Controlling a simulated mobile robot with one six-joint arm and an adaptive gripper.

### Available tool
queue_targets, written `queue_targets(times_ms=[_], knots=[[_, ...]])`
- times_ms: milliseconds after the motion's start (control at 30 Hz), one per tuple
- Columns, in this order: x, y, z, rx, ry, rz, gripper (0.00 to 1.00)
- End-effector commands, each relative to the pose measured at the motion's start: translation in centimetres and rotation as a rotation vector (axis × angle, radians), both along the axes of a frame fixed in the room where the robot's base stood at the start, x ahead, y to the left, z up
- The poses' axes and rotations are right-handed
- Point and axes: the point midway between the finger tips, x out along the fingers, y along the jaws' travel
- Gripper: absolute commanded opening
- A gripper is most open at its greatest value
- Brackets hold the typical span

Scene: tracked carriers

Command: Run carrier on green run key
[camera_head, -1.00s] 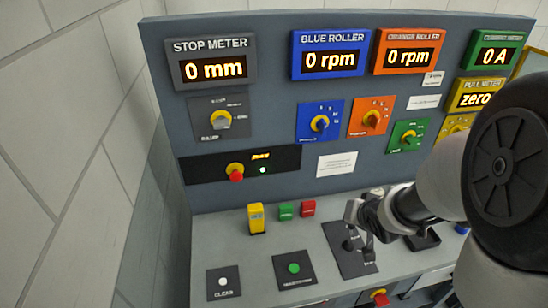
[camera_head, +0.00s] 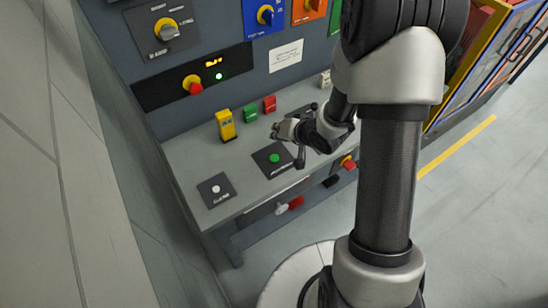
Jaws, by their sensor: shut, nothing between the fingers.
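A small green block-shaped key (camera_head: 250,114) stands at the back of the grey console desk, beside a similar red key (camera_head: 270,103). A green round button (camera_head: 274,158) sits on a dark plate nearer the desk's front edge. I cannot tell from the picture which green control is the run key. My gripper (camera_head: 280,131) is shut and empty, above the desk between the green key and the green button. It appears apart from both. Its wrist hides part of the desk to the right.
A yellow upright block (camera_head: 226,124) stands left of the green key. A panel with a red-yellow knob (camera_head: 193,84) rises behind. A wall closes the left side; open floor (camera_head: 480,210) lies at right.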

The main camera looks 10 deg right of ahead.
Motion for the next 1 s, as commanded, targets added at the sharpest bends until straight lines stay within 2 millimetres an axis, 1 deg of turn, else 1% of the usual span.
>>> queue_targets(times_ms=[167,267,500,700,833,1000], knots=[[0.0,0.0,-1.2,-0.001,0.0,0.0,0.0],[0.0,0.0,-2.3,-0.001,0.0,0.0,0.0],[0.0,0.0,-5.6,-0.003,-0.001,0.0,0.0],[-0.1,0.0,-7.9,-0.001,0.002,-0.001,0.0],[0.0,0.0,-8.7,-0.001,0.001,0.0,0.0],[0.0,0.0,-8.7,-0.001,0.0,0.001,0.0]])
